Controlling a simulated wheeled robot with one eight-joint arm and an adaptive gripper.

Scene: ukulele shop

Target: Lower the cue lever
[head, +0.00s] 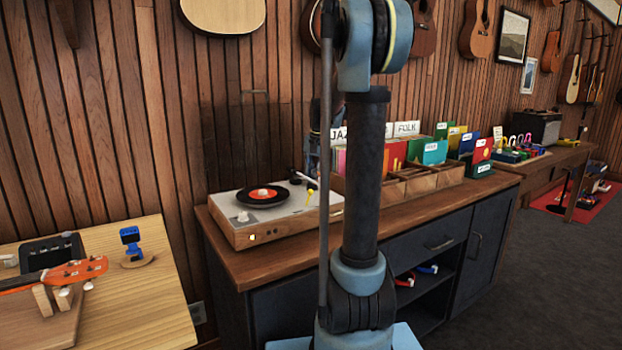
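The turntable (268,237) has a light top and wooden sides and stands on the left end of the cabinet. A black record with an orange-red label (263,194) lies on its platter. The far end of my arm hangs beyond my upright link, above the turntable's right side. My gripper's fingers are largely hidden there, so their opening cannot be made out.
Record bins (435,178) with colourful sleeves stand right of the turntable on the cabinet (262,262). A wooden table (150,300) with a red ukulele (62,274) and a blue device (131,240) is at the left. Dark floor (540,270) is open at the right.

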